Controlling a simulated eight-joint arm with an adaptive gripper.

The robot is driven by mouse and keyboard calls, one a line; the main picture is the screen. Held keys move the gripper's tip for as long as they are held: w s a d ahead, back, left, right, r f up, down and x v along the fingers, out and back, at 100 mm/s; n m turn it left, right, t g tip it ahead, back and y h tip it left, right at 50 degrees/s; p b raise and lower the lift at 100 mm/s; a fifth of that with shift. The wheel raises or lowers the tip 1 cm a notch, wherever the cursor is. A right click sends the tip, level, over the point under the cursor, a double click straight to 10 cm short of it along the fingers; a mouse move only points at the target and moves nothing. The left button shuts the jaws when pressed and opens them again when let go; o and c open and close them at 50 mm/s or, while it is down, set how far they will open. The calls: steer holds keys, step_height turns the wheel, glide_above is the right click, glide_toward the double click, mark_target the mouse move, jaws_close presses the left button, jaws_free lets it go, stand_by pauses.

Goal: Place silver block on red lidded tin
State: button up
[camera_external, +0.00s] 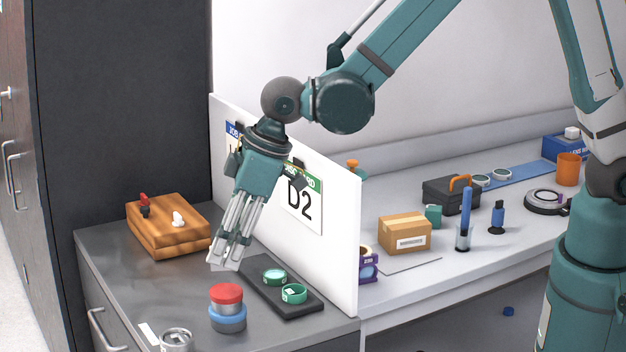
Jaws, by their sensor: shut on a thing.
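A black tray (300,306) with green rings lies right of the tin. A wooden box (168,226) stands at the left, a metal can (177,340) at the front. A white partition (335,240) rises behind the tray. Bare counter (130,285) lies left of the tin.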

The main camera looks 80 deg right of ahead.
steer(key=shift+f, duration=0.65)
steer(key=shift+f, duration=2.05)
steer(key=shift+f, duration=0.15)
steer(key=o, duration=1)
steer(key=shift+r, duration=0.2)
steer(key=shift+v, duration=5.95)
steer(key=shift+s, duration=0.1)
